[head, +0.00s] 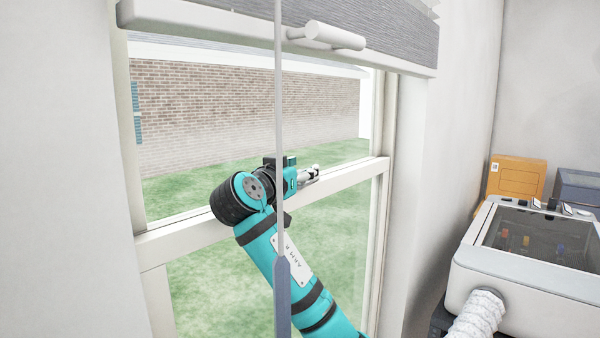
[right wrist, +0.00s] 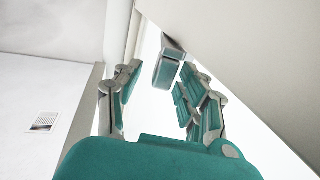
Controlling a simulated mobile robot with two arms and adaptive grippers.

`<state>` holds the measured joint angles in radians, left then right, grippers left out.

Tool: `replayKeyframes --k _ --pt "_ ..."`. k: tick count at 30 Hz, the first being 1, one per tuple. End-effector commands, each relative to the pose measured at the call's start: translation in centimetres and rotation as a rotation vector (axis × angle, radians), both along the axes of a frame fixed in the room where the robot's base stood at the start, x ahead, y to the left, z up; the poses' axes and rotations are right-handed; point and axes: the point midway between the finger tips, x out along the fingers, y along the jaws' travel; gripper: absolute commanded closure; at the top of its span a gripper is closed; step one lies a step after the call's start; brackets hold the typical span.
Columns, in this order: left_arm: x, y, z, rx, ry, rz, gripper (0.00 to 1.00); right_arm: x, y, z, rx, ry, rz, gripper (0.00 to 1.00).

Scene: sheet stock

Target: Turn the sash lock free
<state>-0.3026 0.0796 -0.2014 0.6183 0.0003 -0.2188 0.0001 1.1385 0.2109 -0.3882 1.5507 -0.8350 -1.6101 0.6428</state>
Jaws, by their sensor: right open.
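My right gripper (head: 308,175) is at the window's meeting rail (head: 350,173), right of its middle. In the right wrist view its fingers (right wrist: 158,80) are spread apart. A small teal and grey block (right wrist: 167,68) shows beyond and between the fingers, beside the pale slanting rail. I cannot tell whether it is the sash lock or part of the gripper. In the head view I cannot make out the lock clearly; my gripper and wrist cover part of the rail. My left gripper is in neither view.
A grey blind (head: 370,25) with a white handle (head: 335,36) hangs above. Its thin wand (head: 279,110) passes in front of my right arm. A white machine (head: 530,275) with a ribbed hose (head: 475,318) and an orange box (head: 517,176) stand at right.

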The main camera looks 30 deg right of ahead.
Motion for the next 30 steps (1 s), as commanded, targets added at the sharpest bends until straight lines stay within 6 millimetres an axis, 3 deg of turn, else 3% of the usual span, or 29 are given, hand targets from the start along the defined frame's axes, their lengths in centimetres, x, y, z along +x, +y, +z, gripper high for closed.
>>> replayKeyframes --k 15,27,30 --pt "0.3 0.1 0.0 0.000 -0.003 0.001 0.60 0.0 0.1 8.6 0.001 0.000 0.001 0.60" --pt "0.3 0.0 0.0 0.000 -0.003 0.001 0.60 0.0 0.1 9.7 0.000 0.001 0.001 0.60" --pt "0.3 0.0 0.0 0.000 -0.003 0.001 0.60 0.0 0.1 9.7 0.000 0.001 0.001 0.70"
